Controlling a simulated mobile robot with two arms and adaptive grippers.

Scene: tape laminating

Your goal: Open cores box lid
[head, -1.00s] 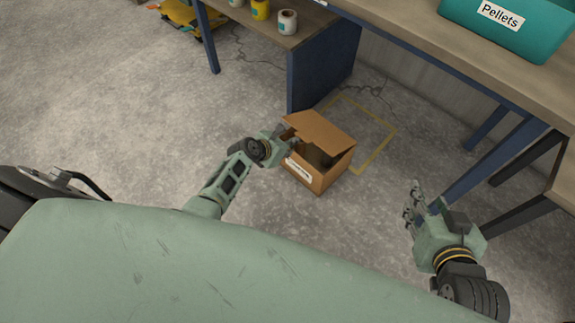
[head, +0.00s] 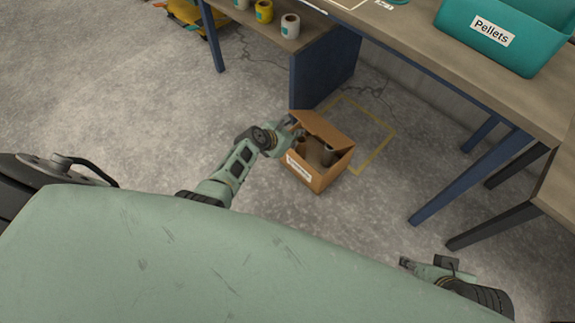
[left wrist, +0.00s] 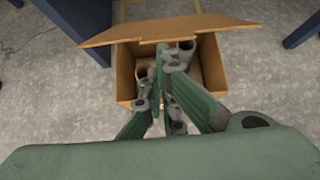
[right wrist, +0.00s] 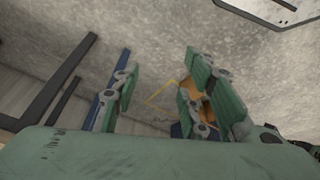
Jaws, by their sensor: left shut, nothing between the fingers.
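The cores box (head: 303,176) is a brown cardboard box with a white label, standing on the floor. In the left wrist view the lid (left wrist: 165,29) stands tilted up behind the box opening, with several cores (left wrist: 187,48) inside. My left gripper (head: 294,127) is at the box's left rim near the lid; its fingers (left wrist: 165,62) are together and empty over the opening. My right gripper (head: 405,263) is away from the box at lower right; its fingers (right wrist: 160,85) are spread and empty.
A workbench (head: 420,60) with blue legs stands behind, bearing a teal Pellets bin (head: 491,45). A lower shelf (head: 262,32) holds several rolls. A yellow floor outline (head: 375,150) lies beside the box. Floor left of the box is clear.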

